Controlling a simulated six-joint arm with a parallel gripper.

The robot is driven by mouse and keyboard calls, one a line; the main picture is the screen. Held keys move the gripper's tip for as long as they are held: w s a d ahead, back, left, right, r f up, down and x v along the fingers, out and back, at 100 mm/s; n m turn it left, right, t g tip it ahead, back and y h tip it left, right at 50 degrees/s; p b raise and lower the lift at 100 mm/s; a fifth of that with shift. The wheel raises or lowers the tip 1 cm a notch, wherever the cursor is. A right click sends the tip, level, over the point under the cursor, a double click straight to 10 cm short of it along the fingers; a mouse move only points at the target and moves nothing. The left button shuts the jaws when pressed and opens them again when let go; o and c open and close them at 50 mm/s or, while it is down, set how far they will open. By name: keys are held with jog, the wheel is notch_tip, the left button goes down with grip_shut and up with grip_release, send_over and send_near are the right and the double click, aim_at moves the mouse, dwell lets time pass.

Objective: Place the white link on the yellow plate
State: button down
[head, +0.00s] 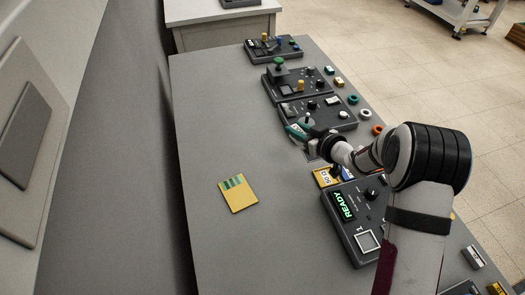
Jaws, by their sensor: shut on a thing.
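The yellow plate (238,195), with green stripes near its top edge, lies flat on the left part of the grey table. A second yellow piece (325,178), marked "50 Ω", lies right of it beside the lit box. My gripper (297,131) is at the lower left corner of a dark control box, up and to the right of the striped plate and apart from it. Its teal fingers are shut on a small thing. I cannot make out the held thing clearly, nor tell whether it is the white link.
Dark control boxes with knobs (287,86) line the table's right side. A box with a green "READY" display (350,222) stands nearer, partly behind my arm. Coloured rings (353,99) lie along the right edge. The grey table (215,120) is clear around the striped plate.

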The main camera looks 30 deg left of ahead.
jog(key=s+n+g+y, duration=0.2)
jog(key=s+n+g, duration=0.45)
jog(key=s, duration=0.75)
send_over(236, 192)
jog(key=shift+m, duration=0.35)
jog(key=f, duration=0.6)
jog(key=shift+w+d, duration=0.1)
jog(key=shift+d, duration=0.25)
jog(key=f, duration=0.4)
jog(key=shift+a, duration=0.3)
jog(key=shift+f, duration=0.15)
jog(key=shift+f, duration=0.1)
jog(key=c, duration=0.7)
grip_release()
jog(key=shift+o, duration=0.2)
